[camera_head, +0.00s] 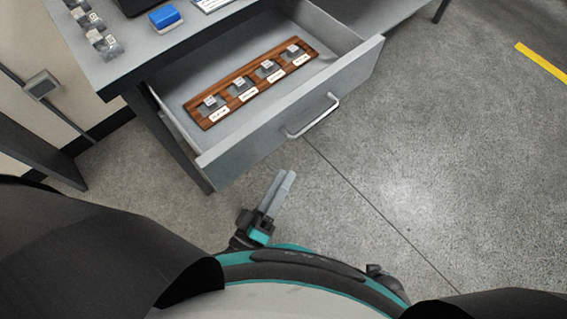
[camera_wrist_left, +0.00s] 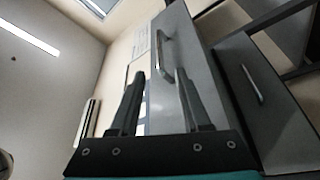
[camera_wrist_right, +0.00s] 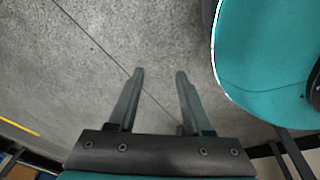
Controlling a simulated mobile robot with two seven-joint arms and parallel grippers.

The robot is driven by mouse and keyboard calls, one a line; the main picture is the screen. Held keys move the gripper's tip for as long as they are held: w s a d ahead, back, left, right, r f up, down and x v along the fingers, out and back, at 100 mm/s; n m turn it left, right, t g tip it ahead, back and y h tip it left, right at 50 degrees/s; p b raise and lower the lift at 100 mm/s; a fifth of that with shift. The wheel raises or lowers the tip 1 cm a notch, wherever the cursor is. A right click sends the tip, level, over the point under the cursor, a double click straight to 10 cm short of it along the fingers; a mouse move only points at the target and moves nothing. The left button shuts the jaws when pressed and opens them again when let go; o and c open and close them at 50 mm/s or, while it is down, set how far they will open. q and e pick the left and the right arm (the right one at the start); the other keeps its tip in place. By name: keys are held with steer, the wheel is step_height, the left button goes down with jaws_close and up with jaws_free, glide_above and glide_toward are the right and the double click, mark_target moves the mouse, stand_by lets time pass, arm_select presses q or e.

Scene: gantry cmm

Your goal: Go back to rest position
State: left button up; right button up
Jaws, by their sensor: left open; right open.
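My left gripper (camera_head: 282,185) is in front of the open drawer's front panel, apart from it and over the floor in the head view. In the left wrist view its two fingers (camera_wrist_left: 160,78) stand apart with nothing held between them. A grey drawer front with a bar handle shows beyond them. My right gripper (camera_wrist_right: 160,74) shows only in its own wrist view. Its fingers are apart and empty, with bare concrete floor beyond them.
The grey drawer (camera_head: 285,127) stands pulled out, with a metal handle (camera_head: 318,118). Inside lies a wooden tray (camera_head: 215,119) with several small labelled metal blocks. A blue block (camera_head: 164,17) sits on the worktop above. Floor (camera_head: 440,170) to the right is clear.

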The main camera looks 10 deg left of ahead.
arm_select(q)
steer(key=s+a+f+m+g+y+p, duration=0.1)
steer(key=s+a+f+m+g+y, duration=0.25)
steer(key=f, duration=0.65)
steer(key=a+f+m+g, duration=0.35)
steer(key=f+g, duration=0.25)
steer(key=f, duration=0.4)
steer(key=s+a+f+m+g+y+p, duration=0.1)
steer(key=s+a+f+m+g+y, duration=0.2)
steer(key=s+a+f+g, duration=0.4)
steer(key=s+a+f, duration=0.2)
steer(key=s+a, duration=0.2)
steer(key=s, duration=0.1)
steer(key=shift+f+m+g, duration=0.3)
steer(key=shift+f+g, duration=0.05)
arm_select(e)
steer(key=s, duration=0.1)
steer(key=s+d, duration=0.1)
steer(key=s, duration=0.1)
steer(key=shift+s+d+r, duration=0.1)
steer(key=shift+s+d, duration=0.05)
steer(key=shift+d, duration=0.15)
arm_select(q)
steer(key=shift+y, duration=0.25)
